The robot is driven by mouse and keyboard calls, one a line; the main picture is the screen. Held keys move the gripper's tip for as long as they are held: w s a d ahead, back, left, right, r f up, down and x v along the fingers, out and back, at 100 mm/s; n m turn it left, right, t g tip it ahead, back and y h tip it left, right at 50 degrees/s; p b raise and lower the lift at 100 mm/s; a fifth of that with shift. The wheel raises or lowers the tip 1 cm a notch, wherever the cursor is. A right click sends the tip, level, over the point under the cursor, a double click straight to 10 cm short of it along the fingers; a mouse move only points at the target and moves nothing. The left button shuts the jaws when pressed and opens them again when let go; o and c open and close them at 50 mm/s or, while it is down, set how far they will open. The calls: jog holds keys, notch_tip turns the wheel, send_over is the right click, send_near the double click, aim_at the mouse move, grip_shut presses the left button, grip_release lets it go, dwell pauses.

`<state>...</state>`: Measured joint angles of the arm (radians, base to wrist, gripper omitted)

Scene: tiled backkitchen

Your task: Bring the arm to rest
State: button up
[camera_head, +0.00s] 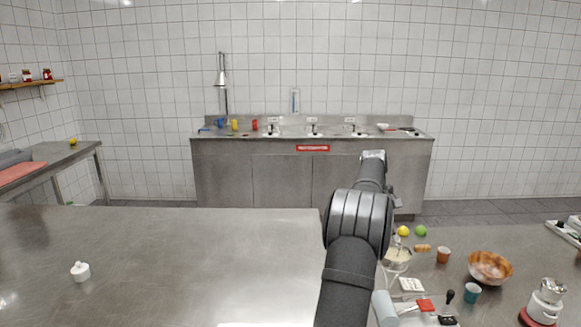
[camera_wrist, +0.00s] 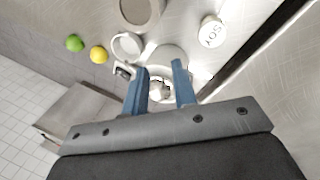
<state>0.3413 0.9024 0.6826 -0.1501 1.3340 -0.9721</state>
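My arm rises from the bottom of the head view, over the steel counter (camera_head: 150,255). Its upper end stands in front of the far sink unit, and my gripper's fingers cannot be made out there. In the wrist view my gripper (camera_wrist: 160,70) has two blue fingers spread apart, pointing at the counter. A whitish round item (camera_wrist: 160,86) shows in the gap between them. I see no clear grip on it, and the fingers partly hide it.
A lemon (camera_head: 403,230), a lime (camera_head: 421,230), a wooden bowl (camera_head: 490,267), a teal cup (camera_head: 472,292) and a white-and-red appliance (camera_head: 545,302) crowd the right side. A small white pot (camera_head: 80,271) stands at left. The counter between is clear.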

jog(key=s+a+n, duration=0.2)
jog(key=a, duration=1.8)
jog(key=s+a+n, duration=0.2)
jog(key=a, duration=1.8)
jog(key=s+a+n+t+y, duration=0.1)
jog(key=s+a, duration=0.6)
jog(key=a, duration=0.4)
jog(key=shift+r+n, duration=0.2)
jog(key=shift+n, duration=0.2)
